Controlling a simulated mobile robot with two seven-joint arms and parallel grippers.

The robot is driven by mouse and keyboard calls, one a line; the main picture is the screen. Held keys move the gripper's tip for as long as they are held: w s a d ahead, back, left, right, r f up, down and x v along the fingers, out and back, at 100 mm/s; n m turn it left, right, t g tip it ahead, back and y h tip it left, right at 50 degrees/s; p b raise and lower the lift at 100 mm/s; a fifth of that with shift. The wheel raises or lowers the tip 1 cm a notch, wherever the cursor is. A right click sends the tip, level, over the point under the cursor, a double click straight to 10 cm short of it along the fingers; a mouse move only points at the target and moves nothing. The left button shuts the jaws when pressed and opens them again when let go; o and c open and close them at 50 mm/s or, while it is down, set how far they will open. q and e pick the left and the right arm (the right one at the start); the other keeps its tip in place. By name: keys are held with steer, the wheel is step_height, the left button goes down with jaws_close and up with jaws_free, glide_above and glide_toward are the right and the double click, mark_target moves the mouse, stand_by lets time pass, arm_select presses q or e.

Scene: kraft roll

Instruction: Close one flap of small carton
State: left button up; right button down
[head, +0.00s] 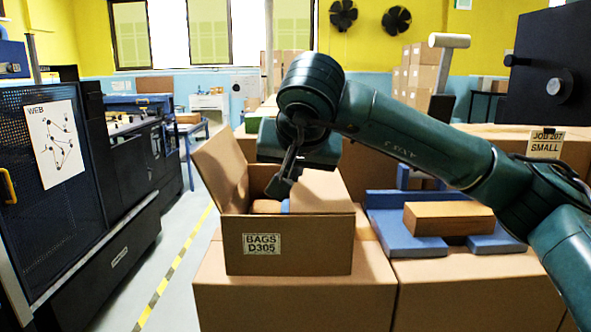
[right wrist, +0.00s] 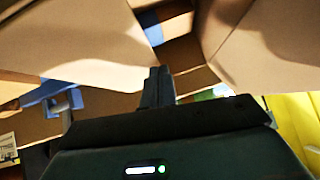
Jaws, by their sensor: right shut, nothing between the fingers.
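The small carton (head: 327,246) is an open brown box labelled "BAGS D305", standing on a larger carton. Its left flap (head: 221,165) stands up and leans outward. Its right flap (head: 322,192) lies much lower, partly under my right gripper; its exact angle is hard to tell. A brown and blue item (head: 267,206) shows inside. My right gripper (head: 279,187) is shut and empty, pointing down over the opening between the flaps. In the right wrist view its fingers (right wrist: 158,86) are together, with tan cardboard panels on both sides. My left gripper is not seen.
Large cartons (head: 295,300) form the surface below. To the right, a brown block (head: 449,218) rests on a blue tray (head: 394,233). A "JOB 207 SMALL" sign (head: 545,144) stands behind. A dark machine (head: 65,180) is at left, across an aisle.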

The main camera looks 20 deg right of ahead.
steer(key=shift+r+p, duration=0.6)
steer(key=shift+r, duration=0.2)
